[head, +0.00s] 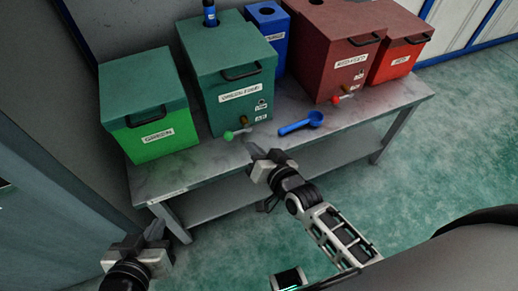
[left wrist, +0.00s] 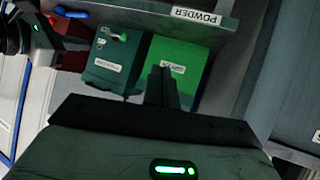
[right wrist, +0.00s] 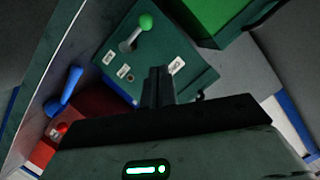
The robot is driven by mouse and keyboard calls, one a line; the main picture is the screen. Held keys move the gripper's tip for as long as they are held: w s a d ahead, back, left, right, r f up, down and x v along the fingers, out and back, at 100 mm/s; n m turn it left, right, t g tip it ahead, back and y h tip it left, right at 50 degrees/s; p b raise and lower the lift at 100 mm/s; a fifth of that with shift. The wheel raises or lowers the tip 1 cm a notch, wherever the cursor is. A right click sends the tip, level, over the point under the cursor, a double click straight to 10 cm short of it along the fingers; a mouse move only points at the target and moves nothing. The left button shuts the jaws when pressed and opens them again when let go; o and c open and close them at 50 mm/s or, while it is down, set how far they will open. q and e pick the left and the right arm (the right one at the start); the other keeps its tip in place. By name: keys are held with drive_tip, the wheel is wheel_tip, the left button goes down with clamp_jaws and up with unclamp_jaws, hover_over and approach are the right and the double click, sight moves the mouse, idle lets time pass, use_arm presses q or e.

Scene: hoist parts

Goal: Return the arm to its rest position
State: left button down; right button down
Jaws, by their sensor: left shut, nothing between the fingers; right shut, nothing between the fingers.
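My left gripper (head: 155,232) is low at the lower left of the head view, in front of the table's left end. Its fingers are together and empty, as the left wrist view also shows (left wrist: 162,75). My right gripper (head: 252,148) is at the front edge of the table, in front of the dark green box with the green-knobbed lever. Its fingers are shut with nothing between them, seen in the right wrist view too (right wrist: 157,75). I cannot tell whether it touches the table.
The table (head: 175,180) carries a bright green box (head: 160,138), a dark green box (head: 235,85), a blue box (head: 270,35), a dark red box (head: 335,50) and a red box (head: 400,60). A blue scoop (head: 300,124) lies near its front edge. Open floor (head: 440,140) is at right.

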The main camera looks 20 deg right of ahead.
drive_tip(key=s+d+r+n+g, duration=0.1)
drive_tip(key=s+n+g, duration=0.1)
drive_tip(key=s, duration=0.5)
drive_tip(key=s+d+r+n+g+p, duration=0.1)
drive_tip(key=s+r+n+g, duration=0.1)
drive_tip(key=s, duration=0.5)
drive_tip(key=shift+s+d+n+h, duration=0.3)
drive_tip(key=shift+n+h, duration=0.1)
drive_tip(key=shift+n, duration=0.5)
